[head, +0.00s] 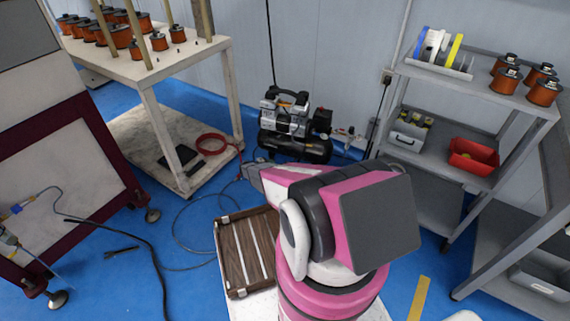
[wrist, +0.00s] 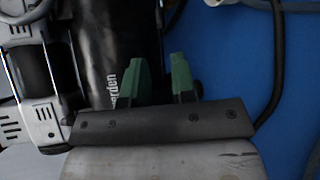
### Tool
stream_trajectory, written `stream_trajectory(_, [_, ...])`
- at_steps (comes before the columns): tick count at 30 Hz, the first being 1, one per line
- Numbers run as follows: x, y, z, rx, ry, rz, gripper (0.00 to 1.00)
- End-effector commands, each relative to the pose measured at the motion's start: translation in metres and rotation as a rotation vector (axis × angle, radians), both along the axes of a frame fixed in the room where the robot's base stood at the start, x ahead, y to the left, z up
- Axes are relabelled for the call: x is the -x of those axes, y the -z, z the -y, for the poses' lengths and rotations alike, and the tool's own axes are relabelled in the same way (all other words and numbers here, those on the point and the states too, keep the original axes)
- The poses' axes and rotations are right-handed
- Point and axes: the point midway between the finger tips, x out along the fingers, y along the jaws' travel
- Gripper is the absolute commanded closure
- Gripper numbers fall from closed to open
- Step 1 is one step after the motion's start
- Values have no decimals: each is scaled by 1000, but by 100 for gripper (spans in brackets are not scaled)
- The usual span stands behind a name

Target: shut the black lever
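The air compressor (head: 290,125) stands on the blue floor by the back wall, with a black tank and a light motor housing. I cannot clearly make out the black lever in either view. My gripper (head: 252,174) is in front of the compressor, at its lower left in the head view. In the wrist view, my gripper (wrist: 159,82) has two green fingertips apart, with nothing seen between them but the black tank (wrist: 105,55) behind. A small dark part (wrist: 199,88) shows just right of the right finger; I cannot tell what it is.
A white workbench (head: 185,58) with copper coils stands at left, a red hose (head: 212,143) near its lower shelf. A grey shelf rack (head: 430,165) is at right. A brown slatted crate (head: 246,250) lies below my arm. Hoses and cables cross the blue floor.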

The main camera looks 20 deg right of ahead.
Motion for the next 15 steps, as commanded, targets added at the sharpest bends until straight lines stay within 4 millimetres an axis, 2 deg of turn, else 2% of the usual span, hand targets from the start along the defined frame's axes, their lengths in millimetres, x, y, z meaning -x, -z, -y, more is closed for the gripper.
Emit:
stream_trajectory(9, [-9,15,52,-3,5,3,76])
stream_trajectory(15, [-14,23,80,-3,3,4,76])
